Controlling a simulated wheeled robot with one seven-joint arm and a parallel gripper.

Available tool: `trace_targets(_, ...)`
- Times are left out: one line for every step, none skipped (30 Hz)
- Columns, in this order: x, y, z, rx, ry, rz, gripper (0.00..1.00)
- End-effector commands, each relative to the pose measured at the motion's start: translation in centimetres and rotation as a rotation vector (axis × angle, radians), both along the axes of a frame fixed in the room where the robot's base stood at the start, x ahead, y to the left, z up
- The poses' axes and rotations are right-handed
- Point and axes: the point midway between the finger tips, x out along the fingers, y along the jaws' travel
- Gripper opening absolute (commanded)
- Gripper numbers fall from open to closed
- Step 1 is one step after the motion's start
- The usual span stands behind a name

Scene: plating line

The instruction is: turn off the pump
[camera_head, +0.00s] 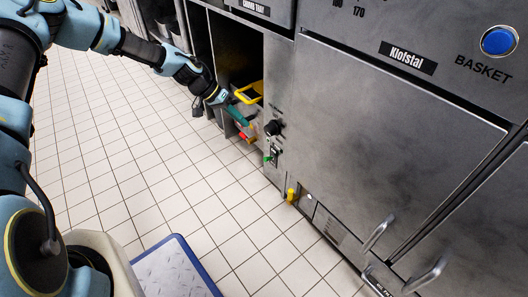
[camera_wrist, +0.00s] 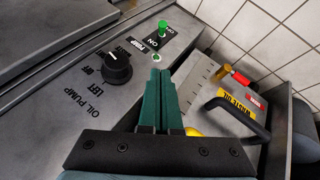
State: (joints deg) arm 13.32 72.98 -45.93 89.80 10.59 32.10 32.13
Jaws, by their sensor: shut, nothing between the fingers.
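A black rotary knob (camera_wrist: 117,68) sits on the grey panel in the wrist view, beside the lettering "OIL PUMP". "OFF" and another word are printed near it. A green-capped switch (camera_wrist: 164,27) stands on the same panel near "ON", with a small lit green light (camera_wrist: 156,57) below it. My gripper (camera_wrist: 161,74) has green fingers shut together and empty. The fingers are to the right of the knob, apart from it in the picture. In the head view, the knob (camera_head: 273,127) is right of my gripper (camera_head: 244,123), and the green-capped switch (camera_head: 268,158) is lower.
A steel door (camera_head: 390,130) is to the right. Tiled floor (camera_head: 190,180) is clear.

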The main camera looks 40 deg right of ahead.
Motion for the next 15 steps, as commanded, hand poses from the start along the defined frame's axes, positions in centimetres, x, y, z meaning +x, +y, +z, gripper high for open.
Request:
trace_targets(0.0,0.0,0.0,0.0,0.0,0.0,0.0)
trace_targets(0.0,0.0,0.0,0.001,0.0,-0.001,0.0)
trace_targets(0.0,0.0,-0.1,0.001,0.0,-0.001,0.0)
trace_targets(-0.1,0.0,-0.2,0.001,0.001,0.0,0.0)
trace_targets(-0.1,-0.1,-0.3,0.001,0.001,0.0,0.0)
trace_targets(-0.3,-0.2,-0.6,0.002,0.001,0.0,0.0)
trace_targets(-0.4,-0.3,-0.8,0.002,0.002,-0.001,0.0)
trace_targets(-0.6,-0.5,-1.1,0.002,0.002,-0.001,0.0)
trace_targets(-0.8,-0.7,-1.6,0.002,0.002,-0.002,0.0)
trace_targets(-1.1,-0.9,-2.0,0.003,0.002,-0.003,0.0)
trace_targets(-1.3,-1.2,-2.5,0.002,0.002,-0.004,0.0)
trace_targets(-1.5,-1.5,-3.1,0.002,0.001,-0.003,0.0)
trace_targets(-1.8,-1.8,-3.6,0.002,0.001,-0.003,0.0)
trace_targets(-2.1,-2.1,-4.2,0.002,0.001,-0.003,0.0)
trace_targets(-2.5,-2.5,-4.9,0.003,0.001,-0.002,0.0)
